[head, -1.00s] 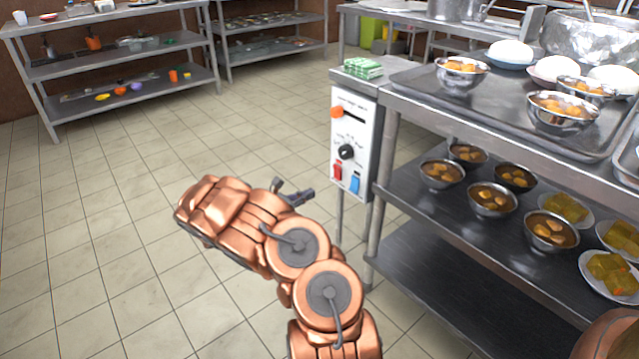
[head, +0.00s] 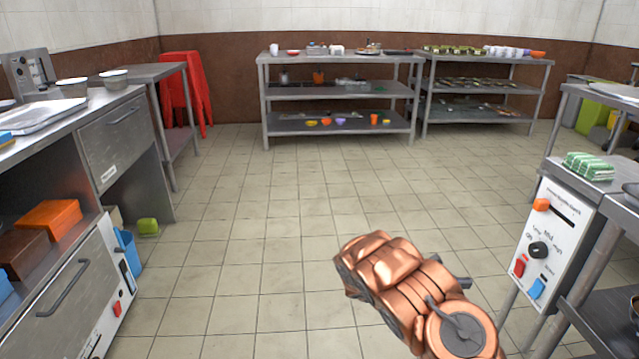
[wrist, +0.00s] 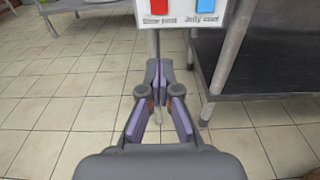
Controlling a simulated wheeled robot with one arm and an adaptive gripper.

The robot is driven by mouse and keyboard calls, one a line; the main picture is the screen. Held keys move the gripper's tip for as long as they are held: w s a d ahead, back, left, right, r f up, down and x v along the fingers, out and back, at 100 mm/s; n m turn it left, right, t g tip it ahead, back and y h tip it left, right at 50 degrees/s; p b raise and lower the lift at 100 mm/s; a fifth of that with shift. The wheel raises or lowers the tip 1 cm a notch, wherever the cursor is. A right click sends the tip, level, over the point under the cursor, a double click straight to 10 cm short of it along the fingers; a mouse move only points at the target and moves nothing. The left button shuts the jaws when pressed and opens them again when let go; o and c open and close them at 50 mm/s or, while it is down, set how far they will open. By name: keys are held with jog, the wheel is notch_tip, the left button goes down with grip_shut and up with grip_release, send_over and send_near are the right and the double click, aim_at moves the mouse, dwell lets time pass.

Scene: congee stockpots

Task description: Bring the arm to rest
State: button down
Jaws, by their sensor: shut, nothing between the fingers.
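My gripper (wrist: 158,82) shows in the wrist view with its fingertips close together, shut and empty over the tiled floor. In the head view my copper arm is bent at the lower right, and its forearm mostly hides the gripper; only a small dark part shows behind it. The white control panel (head: 548,245) stands to the right of the arm, apart from it. In the wrist view the panel's lower edge (wrist: 178,20), with a red and a blue switch, is just beyond the fingertips.
A steel counter (head: 115,135) with drawers runs along the left. Shelving units (head: 338,97) stand at the back wall. Green-and-white packets (head: 588,166) lie on the right-hand counter above the panel. A green object (head: 148,226) lies by the left counter. The middle floor is clear.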

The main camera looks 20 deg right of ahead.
jog(key=s+a+r+m+g+y+p, duration=0.15)
jog(key=s+a+r+m+p, duration=0.3)
jog(key=r, duration=0.75)
jog(key=s+a+r+m+g+y+p, duration=0.1)
jog(key=s+a+r+m+y+p, duration=0.15)
jog(key=s+r+p, duration=0.65)
jog(key=s+a+r+m+g+y+p, duration=0.1)
jog(key=s+a+r+m+y+p, duration=0.2)
jog(key=r, duration=1.1)
jog(key=s+a+r+m+t+y+p, duration=0.1)
jog(key=s+a+r+t+y+p, duration=0.1)
jog(key=a+r+p, duration=0.4)
jog(key=s+a+r+m+t+y+p, duration=0.2)
jog(key=s+a+r+y+p, duration=0.2)
jog(key=a, duration=1.1)
jog(key=s+a+r+m+t+y+p, duration=0.2)
jog(key=s+a+r+y+p, duration=0.1)
jog(key=s+a+r+p, duration=0.5)
jog(key=a+r+p, duration=0.2)
jog(key=a+p, duration=0.1)
jog(key=p, duration=0.1)
jog(key=shift+r, duration=0.15)
jog(key=shift+m, duration=0.3)
